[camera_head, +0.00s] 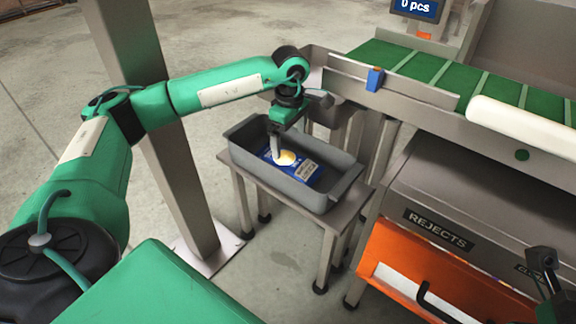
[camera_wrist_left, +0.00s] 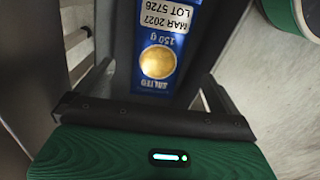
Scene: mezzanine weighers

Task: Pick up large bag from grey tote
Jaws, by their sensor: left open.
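The grey tote (camera_head: 322,198) stands on a small metal stand. A blue bag (camera_head: 303,173) with a yellow disc and a white label lies inside it. My left gripper (camera_head: 277,157) points down into the tote over the bag's left part. It is open. In the left wrist view the bag (camera_wrist_left: 165,62), marked 150 g and SALTED, shows between the spread fingers of the left gripper (camera_wrist_left: 155,92). I cannot tell whether a finger touches it. My right gripper (camera_head: 545,268) shows only partly at the lower right edge; its jaw state is unclear.
The metal stand (camera_head: 325,222) holds the tote close beside a metal post (camera_head: 180,170). A green conveyor (camera_head: 430,68) with a metal side rail and a blue sensor (camera_head: 375,79) runs behind at right. An orange REJECTS drawer (camera_head: 410,265) is at the lower right. Bare floor lies in front of the stand.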

